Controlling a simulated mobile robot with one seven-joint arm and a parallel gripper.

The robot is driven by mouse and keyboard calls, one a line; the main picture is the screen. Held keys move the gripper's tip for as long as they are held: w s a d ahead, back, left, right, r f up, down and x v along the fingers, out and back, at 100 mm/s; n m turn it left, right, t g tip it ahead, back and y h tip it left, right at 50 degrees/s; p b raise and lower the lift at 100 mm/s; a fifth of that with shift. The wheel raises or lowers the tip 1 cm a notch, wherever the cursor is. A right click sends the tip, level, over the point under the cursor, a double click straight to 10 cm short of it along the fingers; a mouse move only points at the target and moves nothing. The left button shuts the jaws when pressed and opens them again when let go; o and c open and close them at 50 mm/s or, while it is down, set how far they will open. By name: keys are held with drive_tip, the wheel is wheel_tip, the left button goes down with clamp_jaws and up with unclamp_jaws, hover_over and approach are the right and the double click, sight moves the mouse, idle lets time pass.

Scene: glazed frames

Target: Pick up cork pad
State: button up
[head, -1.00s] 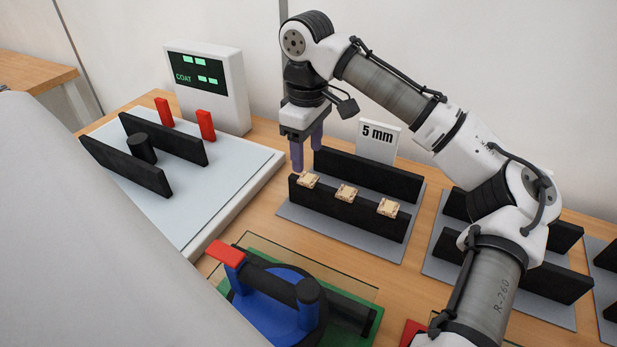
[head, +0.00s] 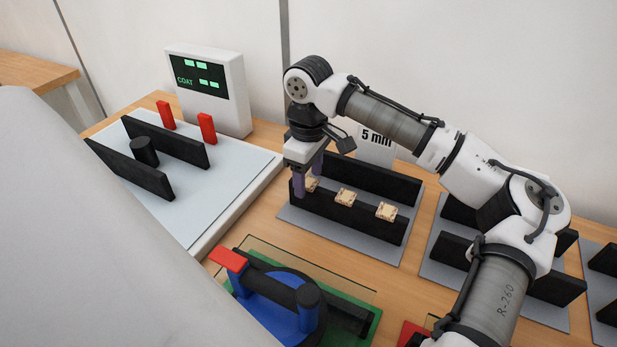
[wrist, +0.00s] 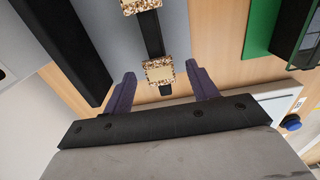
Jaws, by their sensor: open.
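Three small tan, speckled cork pads sit in a row on the front black bar of the rack labelled 5 mm. The leftmost cork pad (head: 313,186) is partly hidden by my gripper (head: 307,184). In the wrist view, that pad (wrist: 159,72) lies between the two purple fingers of my open gripper (wrist: 161,73), with a gap on each side. The middle pad (head: 345,197) and right pad (head: 386,212) are clear of the gripper. In the wrist view a second pad (wrist: 140,5) shows at the top edge.
A second black bar (head: 375,178) runs behind the pads, with the 5 mm sign (head: 375,148) behind it. A white platform (head: 215,190) with a COAT display (head: 209,85) is at left. A blue fixture with a red handle (head: 229,258) stands in front.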

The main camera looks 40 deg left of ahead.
sight(309, 182)
drive_tip(key=shift+f, duration=0.1)
idle(0.3)
drive_tip(key=c, duration=0.9)
drive_tip(key=shift+r, duration=10.8)
drive_tip(key=shift+r+p, duration=1.45)
drive_tip(key=shift+p, duration=0.85)
